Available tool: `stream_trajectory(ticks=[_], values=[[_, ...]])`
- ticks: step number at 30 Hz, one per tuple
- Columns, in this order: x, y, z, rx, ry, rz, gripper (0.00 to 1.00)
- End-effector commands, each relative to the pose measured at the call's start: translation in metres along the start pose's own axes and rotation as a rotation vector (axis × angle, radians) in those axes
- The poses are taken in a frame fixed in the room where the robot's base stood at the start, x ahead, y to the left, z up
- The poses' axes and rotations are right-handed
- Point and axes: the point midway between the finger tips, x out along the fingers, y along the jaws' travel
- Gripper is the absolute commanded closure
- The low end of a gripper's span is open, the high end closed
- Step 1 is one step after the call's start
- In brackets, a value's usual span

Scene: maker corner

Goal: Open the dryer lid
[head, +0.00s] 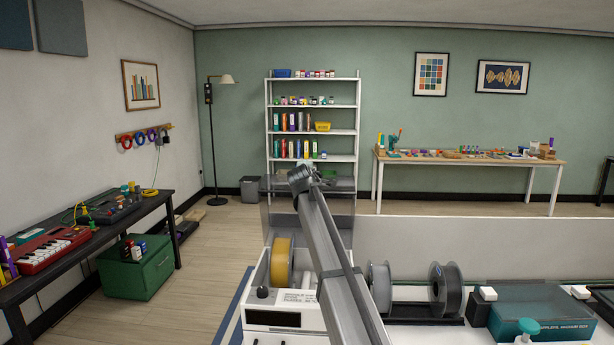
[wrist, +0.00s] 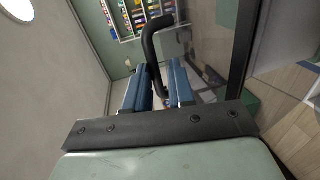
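The filament dryer (head: 285,318) is a white box with a dark front window and a yellow spool (head: 281,262) inside, low in the head view. Its clear, smoky lid (head: 280,212) stands up steeply at the back. My gripper (wrist: 160,88) reaches the lid's top edge; in the head view my arm hides much of the lid and part of the dryer. In the wrist view the black curved lid handle (wrist: 152,45) runs between my two blue-padded fingers. The gap is narrow, and the fingers appear shut on the handle.
Grey spools (head: 446,290) stand right of the dryer, near a dark teal box (head: 540,312). A low pale panel (head: 480,248) runs behind them. A shelf (head: 314,130) stands at the far wall. Left are a black table (head: 150,205) and a green cabinet (head: 137,268). Floor between is open.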

Motion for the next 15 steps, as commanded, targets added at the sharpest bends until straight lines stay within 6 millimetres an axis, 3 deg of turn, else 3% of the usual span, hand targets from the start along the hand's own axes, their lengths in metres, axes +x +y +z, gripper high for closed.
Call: stream_trajectory(ticks=[15], values=[[-0.099,-0.002,0.001,0.000,0.001,0.002,0.78]])
